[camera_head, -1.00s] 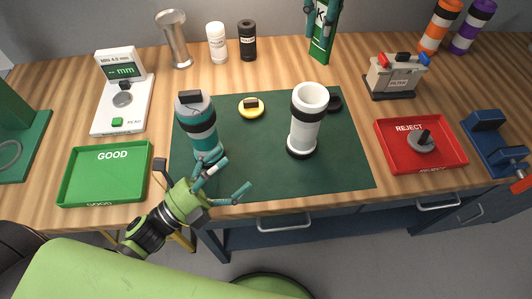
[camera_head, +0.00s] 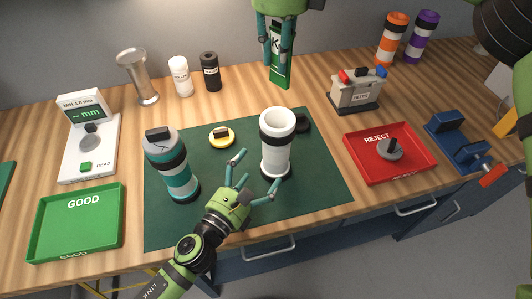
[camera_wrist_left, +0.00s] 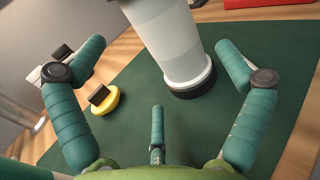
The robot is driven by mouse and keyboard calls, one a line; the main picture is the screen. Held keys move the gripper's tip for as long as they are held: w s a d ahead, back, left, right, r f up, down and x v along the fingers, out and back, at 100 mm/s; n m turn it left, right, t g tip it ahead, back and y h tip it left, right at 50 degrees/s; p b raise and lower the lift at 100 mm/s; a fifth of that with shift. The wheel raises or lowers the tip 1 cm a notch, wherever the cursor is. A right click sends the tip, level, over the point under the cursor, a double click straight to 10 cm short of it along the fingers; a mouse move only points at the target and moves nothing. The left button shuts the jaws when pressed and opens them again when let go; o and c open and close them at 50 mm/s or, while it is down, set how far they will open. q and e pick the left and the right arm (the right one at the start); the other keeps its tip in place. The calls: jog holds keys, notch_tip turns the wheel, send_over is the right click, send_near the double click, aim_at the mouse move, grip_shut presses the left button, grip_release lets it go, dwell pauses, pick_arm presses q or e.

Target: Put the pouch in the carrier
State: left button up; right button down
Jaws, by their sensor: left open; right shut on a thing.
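The pouch appears to be the flat green and white packet marked K (camera_head: 280,70). My right gripper (camera_head: 275,45) is shut on it and holds it upright, behind the white carrier in the picture. The white carrier (camera_head: 276,150), a tube with black bands, stands upright and open-topped on the dark green mat. It also shows in the left wrist view (camera_wrist_left: 175,45). My left gripper (camera_head: 257,174) is open, its fingers spread low in front of the carrier. In the wrist view, the carrier is ahead between the fingers, with gaps visible. The inside of the carrier is mostly hidden.
A teal carrier (camera_head: 170,165) with a grey top stands left on the mat (camera_head: 225,220). Green GOOD tray (camera_head: 80,225) left; red REJECT tray (camera_head: 370,165) right.

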aim_at(265, 157)
pick_arm(q)
jog(key=x, duration=0.6)
jog(key=shift+w+d, duration=0.2)
jog(key=shift+w, duration=0.2)
jog(key=c, duration=1.1)
pick_arm(e)
jog(key=shift+w+f, duration=0.1)
jog(key=shift+f, duration=2.4)
